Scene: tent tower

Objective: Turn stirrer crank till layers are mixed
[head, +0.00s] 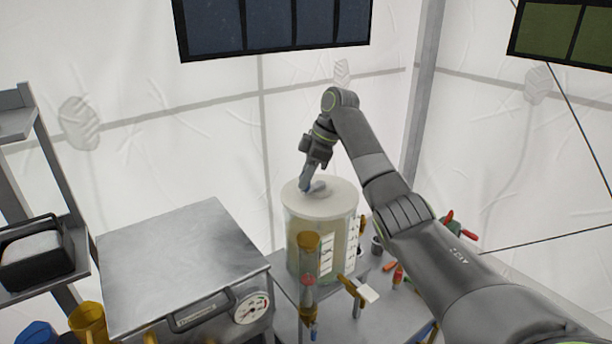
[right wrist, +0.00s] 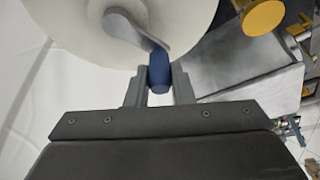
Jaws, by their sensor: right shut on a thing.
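The stirrer vessel (head: 322,240) is a clear cylinder with a pale lid (head: 325,207), standing on a bench right of centre in the head view. On the lid is a grey crank arm (right wrist: 138,32) with an upright blue handle (right wrist: 159,72). My right gripper (right wrist: 159,90) is shut on the blue handle from above; it also shows in the head view (head: 306,186). My left gripper is in neither view.
A grey metal box (head: 180,265) with a dial gauge (head: 251,309) stands left of the vessel. An amber-topped cylinder (head: 308,262) stands close in front of the vessel. Small valves and coloured handles (head: 398,275) crowd its right side. A shelf rack (head: 48,150) is at far left.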

